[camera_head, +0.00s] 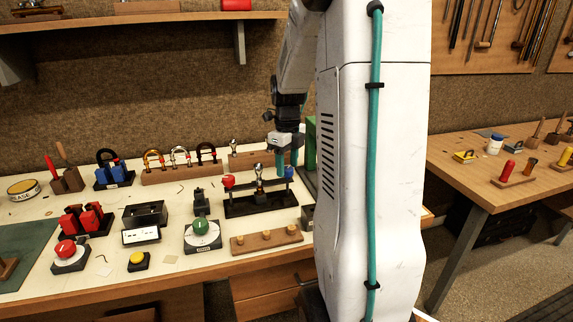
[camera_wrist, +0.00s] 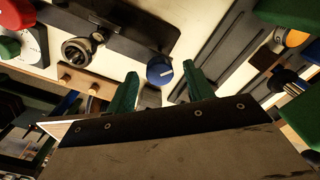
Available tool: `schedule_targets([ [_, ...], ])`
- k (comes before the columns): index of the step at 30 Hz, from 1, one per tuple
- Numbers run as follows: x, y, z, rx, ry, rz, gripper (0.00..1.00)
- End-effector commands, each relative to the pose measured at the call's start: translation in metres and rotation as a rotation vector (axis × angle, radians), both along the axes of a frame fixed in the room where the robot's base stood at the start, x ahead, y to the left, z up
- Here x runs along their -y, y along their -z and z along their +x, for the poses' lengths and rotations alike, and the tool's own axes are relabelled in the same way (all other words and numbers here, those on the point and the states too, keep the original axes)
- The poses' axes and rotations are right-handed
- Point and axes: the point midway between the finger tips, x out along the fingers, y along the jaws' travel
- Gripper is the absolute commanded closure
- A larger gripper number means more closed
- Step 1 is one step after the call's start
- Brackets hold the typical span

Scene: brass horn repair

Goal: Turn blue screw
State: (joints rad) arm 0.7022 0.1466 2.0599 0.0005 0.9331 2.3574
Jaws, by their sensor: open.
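The blue screw (camera_wrist: 160,70) shows in the wrist view as a round blue knob with a pale line on its face. It sits at one end of a black fixture (camera_wrist: 120,40) and lies between my gripper's fingertips in the picture. My gripper (camera_wrist: 162,86) is open, its two green fingers on either side of the knob; I cannot tell whether they touch it. In the head view my gripper (camera_head: 286,163) points down over the right end of the fixture (camera_head: 262,206), close to the blue screw (camera_head: 289,173). A red screw (camera_head: 228,181) is at the left end.
A dial with a green knob (camera_head: 201,225) and a wooden block with pegs (camera_head: 266,240) stand in front of the fixture. A rack of coloured padlocks (camera_head: 182,173) stands behind it to the left. A green box (camera_head: 310,150) is close on the right.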

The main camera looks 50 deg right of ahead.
Motion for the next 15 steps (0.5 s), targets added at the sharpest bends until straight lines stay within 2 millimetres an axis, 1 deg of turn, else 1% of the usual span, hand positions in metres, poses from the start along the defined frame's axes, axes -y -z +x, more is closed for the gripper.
schedule_targets([
  [9,0.0,-0.053,0.001,0.003,-0.001,-0.003,0.48],
  [12,0.0,-0.065,0.002,0.004,-0.001,-0.003,0.48],
  [15,-0.001,-0.071,0.002,0.003,-0.001,-0.002,0.48],
])
